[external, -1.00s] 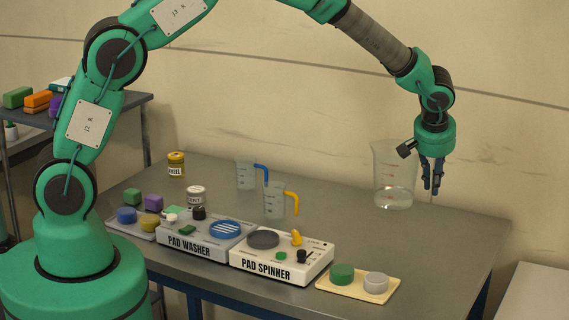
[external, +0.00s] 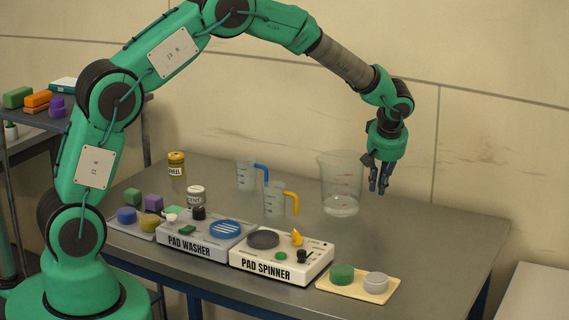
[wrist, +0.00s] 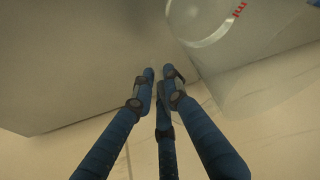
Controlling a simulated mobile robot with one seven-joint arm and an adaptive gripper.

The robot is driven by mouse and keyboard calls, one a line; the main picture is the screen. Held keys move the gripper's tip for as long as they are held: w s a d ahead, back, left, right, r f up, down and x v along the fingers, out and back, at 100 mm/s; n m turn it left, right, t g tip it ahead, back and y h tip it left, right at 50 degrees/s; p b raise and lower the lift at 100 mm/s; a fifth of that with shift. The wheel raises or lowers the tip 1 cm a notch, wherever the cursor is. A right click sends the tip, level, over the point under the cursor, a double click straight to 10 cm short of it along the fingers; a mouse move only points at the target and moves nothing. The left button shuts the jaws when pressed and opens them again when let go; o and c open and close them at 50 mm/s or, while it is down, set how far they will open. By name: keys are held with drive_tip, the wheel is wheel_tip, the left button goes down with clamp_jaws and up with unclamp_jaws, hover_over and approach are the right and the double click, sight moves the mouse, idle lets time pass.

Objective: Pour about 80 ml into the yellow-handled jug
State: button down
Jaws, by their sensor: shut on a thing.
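A large clear beaker (external: 341,178) with red marks holds a shallow layer of clear liquid at its bottom. It is upright. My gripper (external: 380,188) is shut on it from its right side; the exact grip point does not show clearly. In the wrist view, the blue fingers (wrist: 158,85) are close together, with the beaker (wrist: 215,42) at the upper right. The yellow-handled jug (external: 274,200) stands on the table to the left of the beaker, apart from it. It has red marks and no liquid that I can make out.
A blue-handled jug (external: 246,174) stands just behind the yellow-handled one. The pad spinner (external: 279,266) and pad washer (external: 196,245) lie in front, with a cream tray (external: 359,291) of pads at the right. The table's right side is clear.

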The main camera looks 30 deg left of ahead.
drive_tip(key=shift+w+a+f, duration=0.15)
drive_tip(key=shift+w+a, duration=0.05)
drive_tip(key=shift+a, duration=0.2)
drive_tip(key=shift+w+a+f, duration=0.1)
drive_tip(key=shift+w+a, duration=0.05)
drive_tip(key=shift+a, duration=0.25)
drive_tip(key=shift+r+n+b, duration=0.15)
drive_tip(key=shift+n+b, duration=0.15)
